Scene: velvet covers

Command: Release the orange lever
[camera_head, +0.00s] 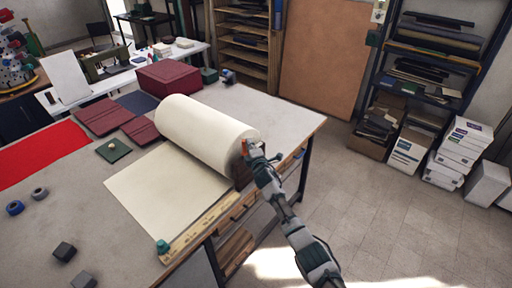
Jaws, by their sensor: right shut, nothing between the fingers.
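The orange lever (245,147) is a small orange piece at the right end of the large cream roll (205,128) on the table. My right gripper (251,153) is at that end of the roll, right beside the lever. It appears to touch the lever or nearly so, but the fingers are too small to tell contact. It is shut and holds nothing. It partly hides the roll's end and the lever's mounting. My left gripper is not in view.
The grey table (268,105) carries a cream sheet (165,190) unrolled from the roll, a wooden ruler (200,226), dark red covers (103,115) and a red cloth (42,153). Dark blocks (64,251) lie at the front left. Floor (390,215) on the right is clear.

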